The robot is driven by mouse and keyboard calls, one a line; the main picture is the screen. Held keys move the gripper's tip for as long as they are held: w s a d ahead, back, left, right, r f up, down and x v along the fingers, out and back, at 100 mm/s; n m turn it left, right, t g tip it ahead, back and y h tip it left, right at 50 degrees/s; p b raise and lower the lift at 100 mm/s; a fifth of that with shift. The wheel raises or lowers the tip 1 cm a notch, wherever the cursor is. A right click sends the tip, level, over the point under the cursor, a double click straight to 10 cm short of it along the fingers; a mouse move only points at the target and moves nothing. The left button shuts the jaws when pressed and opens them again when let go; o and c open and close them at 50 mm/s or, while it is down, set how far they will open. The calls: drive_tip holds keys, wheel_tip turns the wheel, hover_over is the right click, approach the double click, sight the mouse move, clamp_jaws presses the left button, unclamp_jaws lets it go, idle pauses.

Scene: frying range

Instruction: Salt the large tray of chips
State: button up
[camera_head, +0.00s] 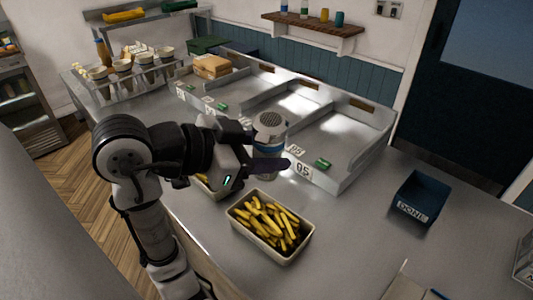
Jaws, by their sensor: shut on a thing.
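A shaker (269,129) with a grey perforated top and a blue band stands upright between the fingers of my gripper (268,152). My gripper is shut on the shaker, and a dark finger crosses in front of its lower body. I cannot tell whether its base touches anything. A large cream tray (262,254) of yellow chips (268,220) sits on the steel counter, nearer the camera than the shaker. Another tray with chips (207,185) is mostly hidden under my gripper.
Steel bays (330,135) with number cards and green tags line the counter's back. A box (212,66) sits in the left bay. A dark blue "DONE" bin (418,199) stands at right. Cups (122,66) stand in a rack at far left.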

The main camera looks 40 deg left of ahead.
drive_tip(key=f+m+b, duration=0.1)
drive_tip(key=b, duration=0.1)
drive_tip(key=a+f+m+t+y+b, duration=0.1)
drive_tip(key=b, duration=0.1)
drive_tip(key=w+a+m+y+b, duration=0.1)
drive_tip(key=b, duration=0.2)
drive_tip(key=shift+w+a+f+m+t, duration=0.1)
drive_tip(key=shift+f+m+t, duration=0.2)
drive_tip(key=shift+f+m, duration=0.1)
drive_tip(key=shift+w+a+f+m+t+y+b, duration=0.25)
drive_tip(key=shift+m+t+b, duration=0.8)
drive_tip(key=shift+m+b, duration=1.95)
drive_tip(key=shift+w+a+f+m+t+b, duration=0.1)
drive_tip(key=shift+a+f+m+t+b, duration=0.6)
drive_tip(key=shift+m+b, duration=2.3)
drive_tip(key=shift+w+r+m+t+y+b, duration=0.15)
drive_tip(key=shift+m+t+b, duration=1.35)
drive_tip(key=shift+b, duration=2.85)
